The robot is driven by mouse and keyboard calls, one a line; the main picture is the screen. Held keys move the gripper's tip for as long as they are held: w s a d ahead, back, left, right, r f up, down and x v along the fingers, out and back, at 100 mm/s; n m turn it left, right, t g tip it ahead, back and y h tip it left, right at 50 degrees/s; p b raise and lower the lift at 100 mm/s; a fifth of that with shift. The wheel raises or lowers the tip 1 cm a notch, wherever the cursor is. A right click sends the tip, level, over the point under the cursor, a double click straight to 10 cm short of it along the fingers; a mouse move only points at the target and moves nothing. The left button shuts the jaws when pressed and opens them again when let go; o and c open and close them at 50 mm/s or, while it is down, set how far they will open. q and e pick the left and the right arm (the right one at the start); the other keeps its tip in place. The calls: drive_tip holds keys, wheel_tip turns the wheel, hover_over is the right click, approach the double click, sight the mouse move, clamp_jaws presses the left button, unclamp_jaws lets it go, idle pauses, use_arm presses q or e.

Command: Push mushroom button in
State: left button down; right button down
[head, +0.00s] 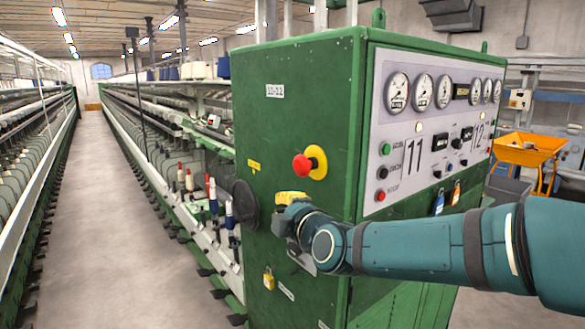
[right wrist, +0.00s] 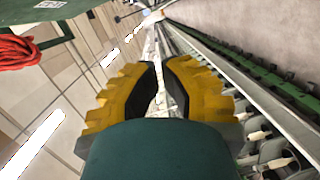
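The mushroom button (head: 301,166) is a red knob on a round yellow plate, on the narrow green face of the machine cabinet (head: 310,80). My right gripper (head: 291,198), with yellow fingers, is just below the button and slightly left of it in the head view. It looks apart from the button; its exact depth is unclear. In the right wrist view its fingers (right wrist: 160,85) are close together with a narrow light gap and nothing seen held. My left gripper is not in view.
A control panel (head: 430,120) with gauges and small buttons is on the cabinet's right side. A black round disc (head: 244,205) and a yellow padlock (head: 268,280) sit on the narrow face. Spinning frames (head: 25,180) line an open aisle (head: 100,230). An orange cart (head: 527,150) stands at right.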

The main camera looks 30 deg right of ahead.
sight(304, 165)
wheel_tip(304, 165, up, 5)
drive_tip(key=s+d+n+t, duration=0.1)
drive_tip(key=s, duration=0.1)
drive_tip(key=shift+d+r+h, duration=0.2)
drive_tip(key=shift+d+h, duration=0.15)
drive_tip(key=shift+h, duration=0.05)
drive_tip(key=w+d, duration=0.5)
drive_tip(key=w, duration=0.5)
drive_tip(key=shift+w+d, duration=0.15)
drive_tip(key=shift+d, duration=0.05)
